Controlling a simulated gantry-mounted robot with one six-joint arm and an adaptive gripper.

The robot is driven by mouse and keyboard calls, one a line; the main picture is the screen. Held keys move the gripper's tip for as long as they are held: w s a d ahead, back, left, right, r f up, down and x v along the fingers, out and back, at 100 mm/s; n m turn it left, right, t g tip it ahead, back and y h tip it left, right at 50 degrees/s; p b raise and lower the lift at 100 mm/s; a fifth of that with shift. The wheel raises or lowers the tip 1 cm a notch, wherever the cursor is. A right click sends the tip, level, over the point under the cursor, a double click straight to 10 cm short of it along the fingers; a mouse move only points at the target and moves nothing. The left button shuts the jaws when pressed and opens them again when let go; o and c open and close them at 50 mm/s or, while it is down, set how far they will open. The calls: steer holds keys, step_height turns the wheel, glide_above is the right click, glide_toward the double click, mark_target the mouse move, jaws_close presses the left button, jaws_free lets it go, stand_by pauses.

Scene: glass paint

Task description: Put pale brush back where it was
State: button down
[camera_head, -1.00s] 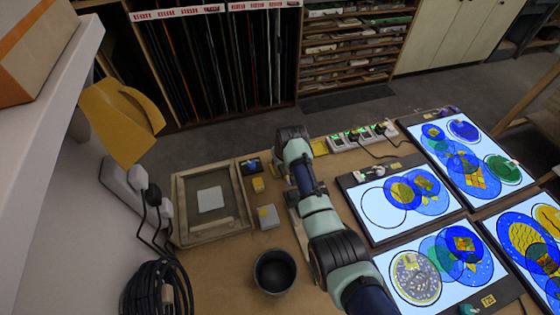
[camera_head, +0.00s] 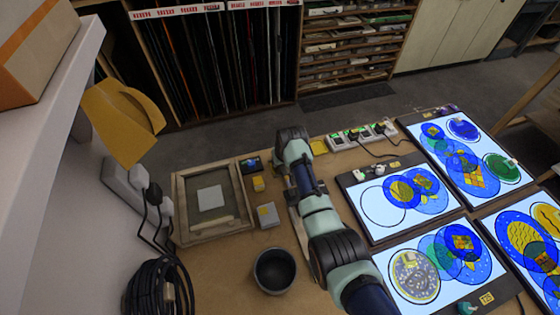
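My arm reaches in from the bottom right, and its dark wrist end (camera_head: 291,136) is over the back of the wooden bench. The fingers of my gripper are hidden by the wrist and arm links, so I cannot see what they hold. I cannot make out the pale brush for sure. A pale wooden piece (camera_head: 298,228) shows on the bench just left of my arm, partly covered by it; I cannot tell what it is. A dark round pot (camera_head: 274,271) stands at the front of the bench, apart from my arm.
A wooden tray (camera_head: 180,210) with a pale square lies at the left, with small grey and yellow blocks beside it. Lit panels with painted glass circles (camera_head: 385,200) fill the right. A green-lit power strip (camera_head: 362,136) is at the back. A cable coil hangs front left.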

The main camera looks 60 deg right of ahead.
steer(key=shift+f, duration=0.3)
steer(key=c, duration=0.9)
jaws_free()
steer(key=shift+c, duration=0.2)
steer(key=shift+r, duration=0.1)
steer(key=v, duration=1.2)
